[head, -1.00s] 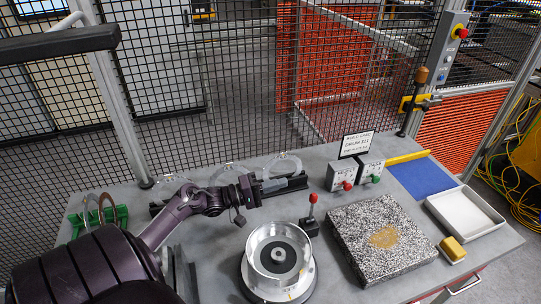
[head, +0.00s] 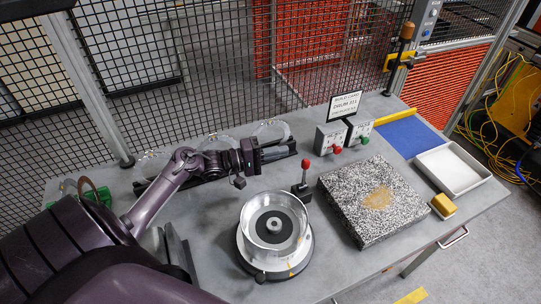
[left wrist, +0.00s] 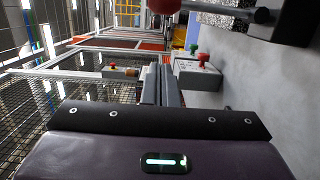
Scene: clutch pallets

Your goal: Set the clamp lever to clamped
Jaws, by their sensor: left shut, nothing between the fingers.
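The clamp lever (head: 304,175) has a red ball knob on a thin shaft above a small black base. It stands roughly upright behind and to the right of the round metal drum fixture (head: 243,247). I cannot tell which setting this is. In the left wrist view the lever's red knob (left wrist: 163,5) and grey shaft (left wrist: 228,12) show at the top edge, partly cut off. My left gripper (head: 287,152) is shut and empty, behind and to the left of the knob, apart from it. Its shut fingers also show in the left wrist view (left wrist: 162,85). My right gripper is not seen.
Behind my gripper is a dark rack (head: 212,172) with clear rings. Two switch boxes (head: 331,138) and a sign (head: 345,105) stand behind the lever. A speckled stone block (head: 350,207) lies to the right, with a white tray (head: 452,170) beyond. Mesh fencing closes the back.

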